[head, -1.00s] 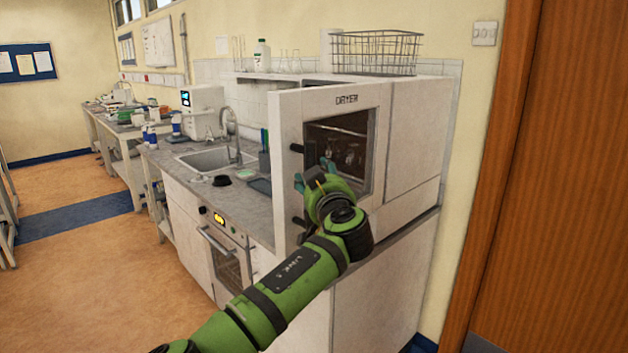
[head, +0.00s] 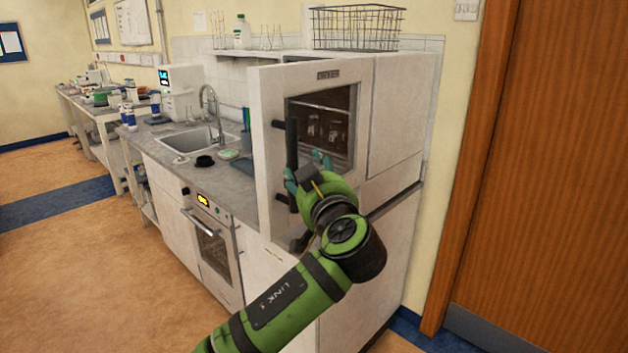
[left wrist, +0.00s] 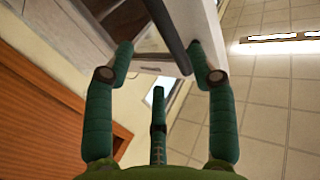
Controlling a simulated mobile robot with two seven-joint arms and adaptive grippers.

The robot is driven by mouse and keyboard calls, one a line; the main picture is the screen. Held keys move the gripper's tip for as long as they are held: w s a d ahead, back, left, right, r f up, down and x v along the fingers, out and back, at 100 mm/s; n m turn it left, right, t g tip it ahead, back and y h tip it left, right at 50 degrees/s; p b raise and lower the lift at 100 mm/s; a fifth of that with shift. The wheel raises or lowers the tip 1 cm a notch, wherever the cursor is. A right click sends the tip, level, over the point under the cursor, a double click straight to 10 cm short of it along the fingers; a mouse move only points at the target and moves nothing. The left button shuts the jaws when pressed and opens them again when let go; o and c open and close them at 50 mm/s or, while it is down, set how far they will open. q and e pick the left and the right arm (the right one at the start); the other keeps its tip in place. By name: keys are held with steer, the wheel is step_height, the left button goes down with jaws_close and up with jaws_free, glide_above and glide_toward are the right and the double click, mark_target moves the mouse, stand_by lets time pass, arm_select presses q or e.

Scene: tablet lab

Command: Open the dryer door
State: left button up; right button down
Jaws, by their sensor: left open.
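The dryer door (head: 268,92) is a white panel with a dark window (head: 325,125), and glassware shows behind the glass. A black vertical bar handle (head: 291,145) stands out near its left edge. I cannot tell whether the door is fully shut or slightly ajar. My left gripper (head: 306,166) is open at the lower part of the handle, partly covering it. In the left wrist view, the handle (left wrist: 165,30) runs in between the two spread teal fingertips (left wrist: 161,50), nearer the right one; contact cannot be made out. My right gripper is out of view.
The dryer stands at the right end of a counter with a sink (head: 190,139) and a small oven (head: 212,245) below. A wire basket (head: 357,28) sits on top. A wooden door (head: 545,170) is at the right. The floor at left is clear.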

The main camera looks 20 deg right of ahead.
arm_select(q)
steer(key=shift+s, duration=1.45)
